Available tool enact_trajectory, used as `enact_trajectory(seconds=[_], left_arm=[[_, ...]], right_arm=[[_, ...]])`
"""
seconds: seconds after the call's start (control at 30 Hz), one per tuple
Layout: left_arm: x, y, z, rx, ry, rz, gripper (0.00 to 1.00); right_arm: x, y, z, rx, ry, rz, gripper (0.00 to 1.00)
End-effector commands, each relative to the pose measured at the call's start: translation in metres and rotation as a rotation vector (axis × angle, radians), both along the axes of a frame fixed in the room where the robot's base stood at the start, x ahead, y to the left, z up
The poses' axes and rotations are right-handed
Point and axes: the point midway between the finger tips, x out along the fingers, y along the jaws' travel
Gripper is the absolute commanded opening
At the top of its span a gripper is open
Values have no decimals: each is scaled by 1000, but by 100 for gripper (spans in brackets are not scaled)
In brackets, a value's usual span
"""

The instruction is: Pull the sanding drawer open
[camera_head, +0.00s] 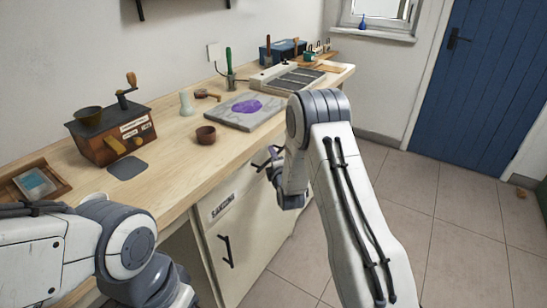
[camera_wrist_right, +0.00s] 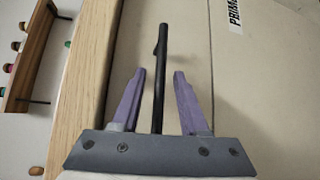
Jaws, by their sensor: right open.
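The cream sanding drawer front (camera_head: 252,221), with a dark label reading like "SANDING", is under the bench and looks shut. Its black bar handle (camera_head: 226,252) is in plain view, with no gripper on it. My right gripper (camera_head: 272,158) is farther along the bench front, partly hidden by my arm. In the right wrist view its purple fingers (camera_wrist_right: 160,72) are open on either side of a black bar handle (camera_wrist_right: 163,40), apart from it. The label near that handle begins "PRIM" (camera_wrist_right: 235,15). My left arm shows, but its gripper is out of frame.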

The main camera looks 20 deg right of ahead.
Motion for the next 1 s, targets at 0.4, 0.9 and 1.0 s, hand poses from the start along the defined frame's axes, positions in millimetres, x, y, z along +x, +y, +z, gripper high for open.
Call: enact_trajectory(seconds=[0.4,0.9,1.0], left_arm=[[0,0,0,0,0,0,50],[0,0,0,0,0,0,50],[0,0,0,0,0,0,50]], right_arm=[[0,0,0,0,0,0,0],[-1,0,0,0,1,0,0],[-1,0,0,0,1,0,0]])
